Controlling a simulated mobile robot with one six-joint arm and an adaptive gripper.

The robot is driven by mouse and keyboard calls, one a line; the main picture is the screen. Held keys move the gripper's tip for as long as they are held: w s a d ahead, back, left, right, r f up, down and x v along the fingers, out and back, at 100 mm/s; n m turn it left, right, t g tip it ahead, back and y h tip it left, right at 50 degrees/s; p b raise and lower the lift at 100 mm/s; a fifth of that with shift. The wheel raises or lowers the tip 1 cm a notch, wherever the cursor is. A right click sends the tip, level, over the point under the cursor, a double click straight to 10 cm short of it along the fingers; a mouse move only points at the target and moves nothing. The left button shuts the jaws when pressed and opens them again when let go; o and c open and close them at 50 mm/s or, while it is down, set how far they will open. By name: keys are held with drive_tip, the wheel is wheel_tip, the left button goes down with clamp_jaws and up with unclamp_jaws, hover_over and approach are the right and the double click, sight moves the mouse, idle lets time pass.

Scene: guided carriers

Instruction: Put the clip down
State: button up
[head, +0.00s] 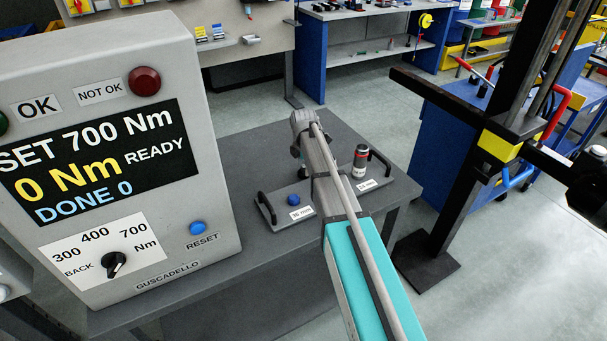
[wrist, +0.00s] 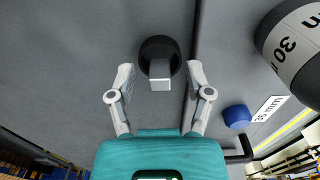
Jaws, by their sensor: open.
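My gripper (wrist: 160,78) is open in the wrist view, its two fingers spread wide apart. A dark rounded piece with a pale grey square end (wrist: 160,72) lies between the fingertips, with a gap on each side. It shows against the grey surface, and I cannot tell whether it is the clip or whether it rests on that surface. No other clip can be made out. In the head view my arm reaches over the grey table (head: 262,150), and its grey end covers most of the gripper.
A grey tray (head: 275,212) with black handles holds a blue knob (head: 293,199) and a grey-black socket (head: 360,161). The socket also shows close at right in the wrist view (wrist: 290,55). A control box (head: 215,150) reading READY stands left. A dark post (head: 470,190) stands right.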

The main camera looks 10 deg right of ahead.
idle(0.3)
clamp_jaws()
drive_tip(key=shift+r, duration=0.15)
idle(0.3)
wheel_tip(320, 180, up, 3)
drive_tip(key=p, duration=0.3)
drive_tip(key=shift+f, duration=0.2)
drive_tip(key=s+r+p, duration=1)
drive_tip(key=s, duration=0.4)
